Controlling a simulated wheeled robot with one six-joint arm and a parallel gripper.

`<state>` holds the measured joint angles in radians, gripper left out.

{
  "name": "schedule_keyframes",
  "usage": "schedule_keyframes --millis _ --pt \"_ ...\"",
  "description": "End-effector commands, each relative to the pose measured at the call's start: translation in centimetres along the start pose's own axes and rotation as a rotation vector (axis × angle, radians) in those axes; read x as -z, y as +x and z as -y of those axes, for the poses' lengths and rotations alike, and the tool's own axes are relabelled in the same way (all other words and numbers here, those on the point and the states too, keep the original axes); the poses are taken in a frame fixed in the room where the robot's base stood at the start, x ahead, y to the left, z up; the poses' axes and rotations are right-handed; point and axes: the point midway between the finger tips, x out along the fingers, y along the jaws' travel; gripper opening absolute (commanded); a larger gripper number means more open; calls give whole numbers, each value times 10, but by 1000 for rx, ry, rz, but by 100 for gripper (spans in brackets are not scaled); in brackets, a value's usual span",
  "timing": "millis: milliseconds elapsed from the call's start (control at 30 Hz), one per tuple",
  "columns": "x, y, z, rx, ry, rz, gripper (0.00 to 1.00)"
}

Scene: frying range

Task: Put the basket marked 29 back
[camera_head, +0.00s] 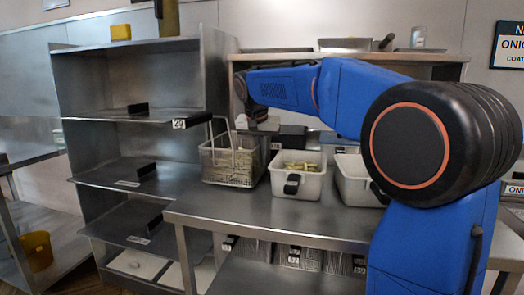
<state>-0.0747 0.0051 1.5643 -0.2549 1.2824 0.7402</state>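A wire basket (229,166) with a tall wire handle is at the left end of the steel table (290,213). I cannot tell whether it rests on the table or hangs just above it. No number is readable on it. My gripper (257,122) is at the end of the blue arm, by the basket's upper right side. Its fingers are too small and unclear to show whether they are open or hold anything. The steel shelf rack (220,75) stands at left; a small tag (179,124) on its upper shelf edge seems to read 29.
White containers stand on the table right of the basket, one with fries (298,186). More numbered baskets (293,257) sit below the table. Dark blocks (138,108) stand on the rack shelves, which are otherwise largely bare. A yellow bucket (37,250) is far left.

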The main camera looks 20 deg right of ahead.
Motion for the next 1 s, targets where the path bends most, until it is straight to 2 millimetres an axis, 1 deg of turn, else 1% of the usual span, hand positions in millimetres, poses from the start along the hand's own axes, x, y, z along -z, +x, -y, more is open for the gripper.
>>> schedule_keyframes --millis 200,600,1000 --pt "-2 4 0 1 1 -1 0" --pt "-2 5 0 1 1 -1 0" --pt "-4 10 0 1 1 -1 0"
